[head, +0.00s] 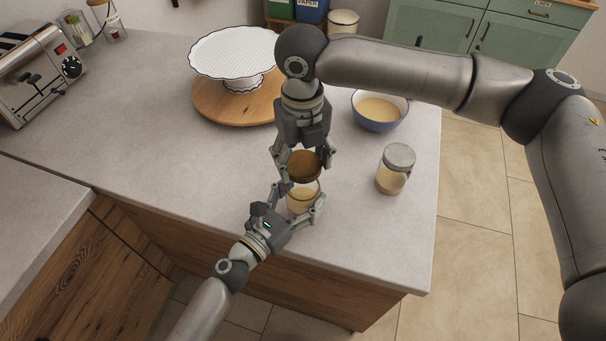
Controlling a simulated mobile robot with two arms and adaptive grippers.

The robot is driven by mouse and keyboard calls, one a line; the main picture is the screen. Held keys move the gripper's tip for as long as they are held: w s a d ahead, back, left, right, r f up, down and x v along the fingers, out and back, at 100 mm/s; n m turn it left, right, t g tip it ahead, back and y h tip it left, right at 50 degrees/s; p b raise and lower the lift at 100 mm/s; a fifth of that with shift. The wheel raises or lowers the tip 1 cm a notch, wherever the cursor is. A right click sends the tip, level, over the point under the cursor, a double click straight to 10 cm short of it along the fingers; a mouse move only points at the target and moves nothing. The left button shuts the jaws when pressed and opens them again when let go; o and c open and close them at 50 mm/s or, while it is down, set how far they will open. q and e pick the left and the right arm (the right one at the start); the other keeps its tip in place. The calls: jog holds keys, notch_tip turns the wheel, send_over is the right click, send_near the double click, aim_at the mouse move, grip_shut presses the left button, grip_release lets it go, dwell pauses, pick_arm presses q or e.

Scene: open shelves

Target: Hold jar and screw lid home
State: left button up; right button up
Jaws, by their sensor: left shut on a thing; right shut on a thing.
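A clear glass jar (302,201) with pale yellow contents stands near the front edge of the grey counter. My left gripper (303,207) comes in from below left and is shut around the jar's body. A round brown lid (304,166) is at the top of the jar. My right gripper (305,168) points down from above and is shut on the lid's sides. The lid looks roughly level; I cannot tell whether it touches the jar rim or how far it is threaded.
A second jar with a grey lid (396,169) stands to the right. A blue bowl (379,125) is behind it. A white cake stand (236,56) rests on a wooden board (214,108). A toaster (40,73) is at far left. The counter (170,165) left of the jar is clear.

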aim_at(303, 196)
jog(key=shift+f, duration=1.4)
jog(key=shift+f, duration=0.85)
jog(key=shift+f, duration=0.55)
